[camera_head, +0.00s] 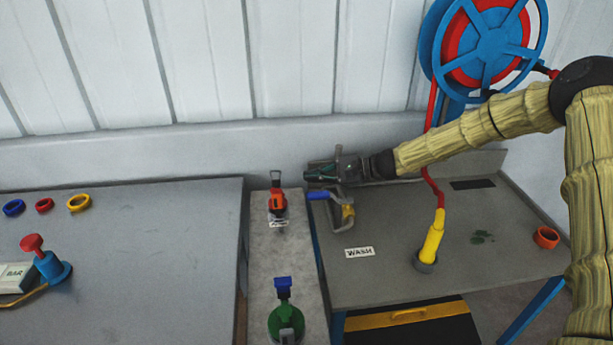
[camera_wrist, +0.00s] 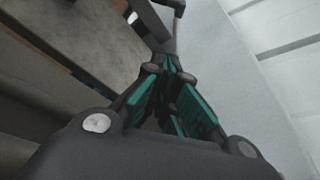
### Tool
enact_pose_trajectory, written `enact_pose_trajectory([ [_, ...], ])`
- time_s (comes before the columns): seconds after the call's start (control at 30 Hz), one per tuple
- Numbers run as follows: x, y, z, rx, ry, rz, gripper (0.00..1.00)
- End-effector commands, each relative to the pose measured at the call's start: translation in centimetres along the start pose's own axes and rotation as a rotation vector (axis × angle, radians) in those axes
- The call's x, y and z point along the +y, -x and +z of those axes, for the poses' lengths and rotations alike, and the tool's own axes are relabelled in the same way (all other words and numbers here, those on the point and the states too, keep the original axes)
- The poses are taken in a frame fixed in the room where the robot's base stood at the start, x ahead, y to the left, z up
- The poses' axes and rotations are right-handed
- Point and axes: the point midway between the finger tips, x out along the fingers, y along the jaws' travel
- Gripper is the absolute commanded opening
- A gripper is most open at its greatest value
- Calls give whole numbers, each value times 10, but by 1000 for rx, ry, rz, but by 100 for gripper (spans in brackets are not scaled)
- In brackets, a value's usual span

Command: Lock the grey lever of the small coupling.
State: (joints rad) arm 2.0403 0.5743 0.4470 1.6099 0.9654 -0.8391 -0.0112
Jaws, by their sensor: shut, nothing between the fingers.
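The small coupling (camera_head: 277,202) is orange-red and stands on the narrow grey ledge. Its dark grey lever (camera_head: 275,177) rises above it as an upright loop. My gripper (camera_head: 308,174) is to the right of the lever, with its fingertips pointing left toward it. A gap shows between them in the head view. In the wrist view, the green-padded fingers (camera_wrist: 170,68) are shut and empty. A dark grey bar (camera_wrist: 152,22), seemingly the lever, shows just beyond the fingertips; contact cannot be told. The coupling's body is mostly out of the wrist view.
A green coupling (camera_head: 286,322) with a blue top stands nearer on the ledge (camera_head: 265,250). A grey frame with a blue handle (camera_head: 343,212) stands close below my gripper. The wall (camera_head: 200,150) is close behind. The left table (camera_head: 150,230) is mostly clear.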

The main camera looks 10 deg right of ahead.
Motion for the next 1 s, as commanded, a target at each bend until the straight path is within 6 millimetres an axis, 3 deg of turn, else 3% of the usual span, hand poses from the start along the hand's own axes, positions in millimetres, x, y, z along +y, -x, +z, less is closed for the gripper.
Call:
enact_pose_trajectory([
  [0.57, 0, -86, 1, -1, -1, 3, 0],
  [0.8, -1, -76, 28, -1, -1, 0, 0],
  [1.0, 0, -72, 37, -1, 0, 1, 0],
])
